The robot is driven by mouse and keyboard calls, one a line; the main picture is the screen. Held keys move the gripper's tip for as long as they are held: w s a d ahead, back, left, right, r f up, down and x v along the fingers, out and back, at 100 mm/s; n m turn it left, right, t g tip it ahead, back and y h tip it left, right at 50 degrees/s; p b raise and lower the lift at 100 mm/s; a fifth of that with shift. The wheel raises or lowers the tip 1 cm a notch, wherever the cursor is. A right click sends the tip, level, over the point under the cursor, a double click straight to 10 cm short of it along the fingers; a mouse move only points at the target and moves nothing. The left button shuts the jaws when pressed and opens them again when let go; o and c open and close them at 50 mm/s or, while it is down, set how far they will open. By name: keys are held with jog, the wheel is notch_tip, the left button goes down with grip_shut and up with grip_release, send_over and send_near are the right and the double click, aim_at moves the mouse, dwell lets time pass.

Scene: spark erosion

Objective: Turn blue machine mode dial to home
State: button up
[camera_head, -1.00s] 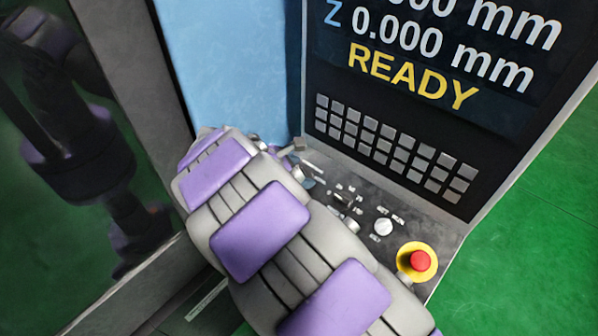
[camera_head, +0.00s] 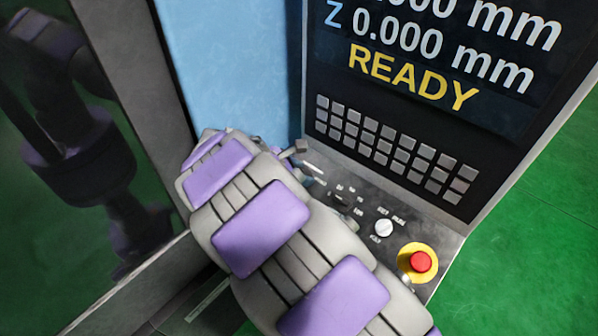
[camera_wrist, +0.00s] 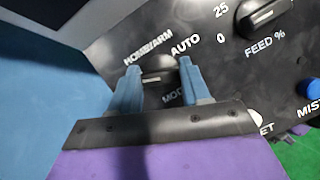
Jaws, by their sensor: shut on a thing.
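The mode dial (camera_wrist: 155,80) is a dark knob with a pale line across it, on the black control panel. It sits between the two blue fingers of my gripper (camera_wrist: 159,68) in the wrist view, and the fingers are shut on it. Printed words HOME, WARM and AUTO arc above the dial, HOME at the upper left and AUTO at the upper right. The MODE label below is partly hidden by the right finger. I cannot tell which word the dial points to. In the head view my arm hides the dial and most of the gripper.
The feed knob (camera_wrist: 265,14) is right of the mode dial, and a blue MIST button (camera_wrist: 312,89) is farther right. A red emergency stop (camera_head: 420,262) is at the panel's right end. Grey keys (camera_head: 395,150) and a READY screen (camera_head: 415,75) rise behind.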

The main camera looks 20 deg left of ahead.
jog(key=shift+r+m, duration=0.15)
jog(key=shift+m, duration=0.15)
jog(key=m+g+p, duration=0.1)
jog(key=m, duration=0.2)
jog(key=shift+w+h, duration=0.1)
jog(key=shift+h, duration=0.2)
jog(key=m+g, duration=0.1)
jog(key=m, duration=0.1)
jog(key=m+g, duration=0.1)
jog(key=m, duration=0.2)
jog(key=shift+a+m+h+p, duration=0.1)
jog(key=shift+m+h+p, duration=0.2)
jog(key=shift+p, duration=0.05)
jog(key=o, duration=1.1)
jog(key=shift+c, duration=0.2)
jog(key=v, duration=0.7)
jog(key=shift+a, duration=0.2)
